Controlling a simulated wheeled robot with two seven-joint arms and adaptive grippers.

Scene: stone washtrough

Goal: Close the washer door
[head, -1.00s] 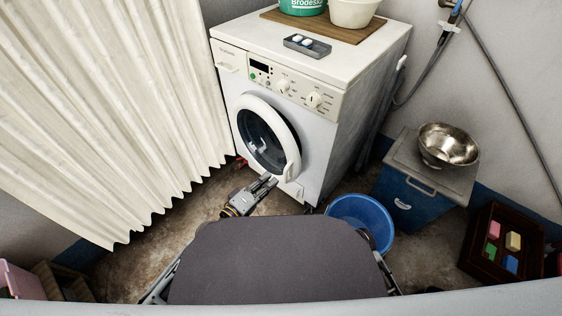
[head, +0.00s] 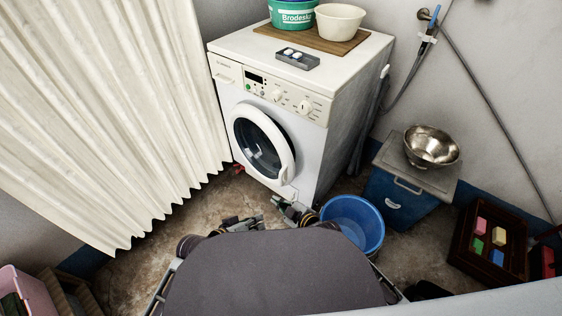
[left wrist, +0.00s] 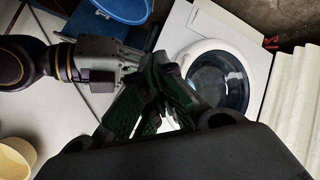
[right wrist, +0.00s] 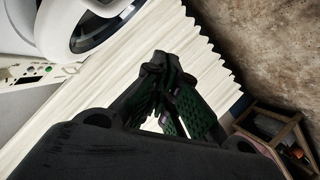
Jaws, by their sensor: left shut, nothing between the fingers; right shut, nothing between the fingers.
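The white washer (head: 318,150) stands at the back with its round door (head: 288,148), a white ring around dark glass. The door lies against the front or nearly so; I cannot tell whether it is latched. It also shows in the left wrist view (left wrist: 216,48) and partly in the right wrist view (right wrist: 118,27). My left gripper (head: 260,222) is shut and empty, low in front of the washer, apart from the door. My right gripper (head: 279,201) is shut and empty, just below and in front of the door's lower edge. My own body hides parts of both arms.
A blue bucket (head: 372,240) stands on the floor close right of my right gripper. Beyond it are a blue cabinet (head: 392,203) with a steel bowl (head: 432,145) and a dark crate (head: 463,250). A cream curtain (head: 110,110) hangs at the left.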

